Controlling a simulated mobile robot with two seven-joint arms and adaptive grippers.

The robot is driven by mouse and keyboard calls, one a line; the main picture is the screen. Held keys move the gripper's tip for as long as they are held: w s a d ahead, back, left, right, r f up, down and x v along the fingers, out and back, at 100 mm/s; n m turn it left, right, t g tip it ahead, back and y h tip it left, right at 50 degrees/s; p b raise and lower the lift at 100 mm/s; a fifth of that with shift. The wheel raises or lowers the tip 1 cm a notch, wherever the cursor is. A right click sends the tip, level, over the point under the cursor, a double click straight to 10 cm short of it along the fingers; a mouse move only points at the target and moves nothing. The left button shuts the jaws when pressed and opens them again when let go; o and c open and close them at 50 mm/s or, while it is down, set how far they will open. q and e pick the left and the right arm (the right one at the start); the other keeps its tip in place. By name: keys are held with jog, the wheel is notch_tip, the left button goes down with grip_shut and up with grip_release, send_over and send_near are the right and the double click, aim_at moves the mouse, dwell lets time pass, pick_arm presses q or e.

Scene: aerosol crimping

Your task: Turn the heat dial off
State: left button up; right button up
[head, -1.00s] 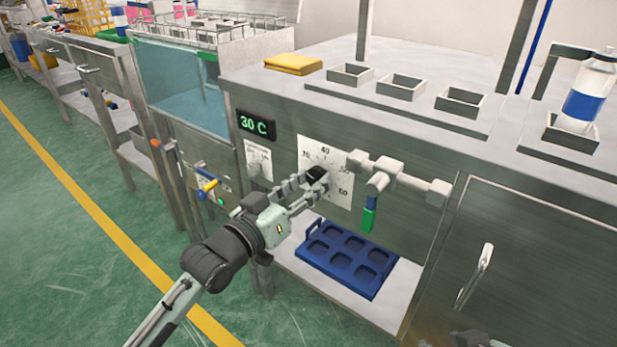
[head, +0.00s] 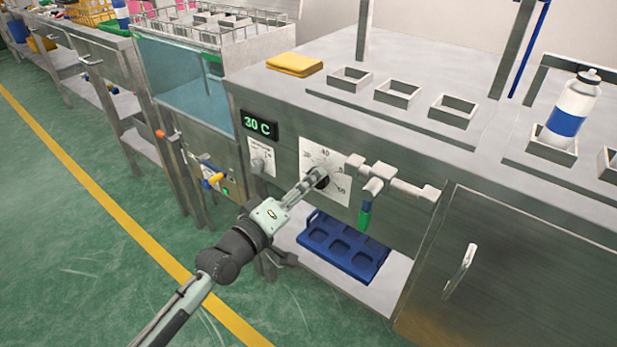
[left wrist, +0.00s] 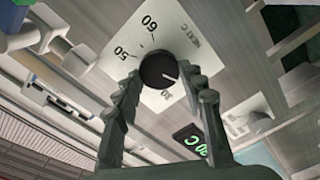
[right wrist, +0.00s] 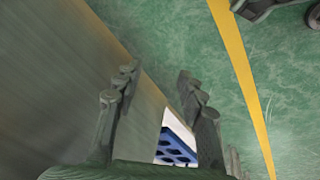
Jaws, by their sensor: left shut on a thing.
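The heat dial is a round black knob (head: 322,181) on a white scale plate (head: 338,192) on the steel bench front. In the left wrist view the knob (left wrist: 158,69) has a short white mark pointing to the right, off the printed 50 and 60. My left gripper (head: 314,180) is shut on the knob, one finger on each side. The green display (head: 259,125) left of the plate reads 30 C. My right gripper (right wrist: 157,82) is open and empty in the right wrist view, beside the bench front above the floor.
A valve with a green-tipped handle (head: 366,212) sticks out just right of the dial. A smaller knob (head: 259,163) is to the left. A blue tray (head: 343,248) lies on the shelf below. Green floor is open at the left.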

pick_arm(q)
jog(key=shift+n, duration=0.9)
pick_arm(e)
jog(key=shift+f, duration=0.6)
jog(key=shift+s, duration=0.1)
pick_arm(q)
jog(key=o, duration=1.2)
jog(key=shift+c, duration=0.2)
jog(key=v, duration=1.2)
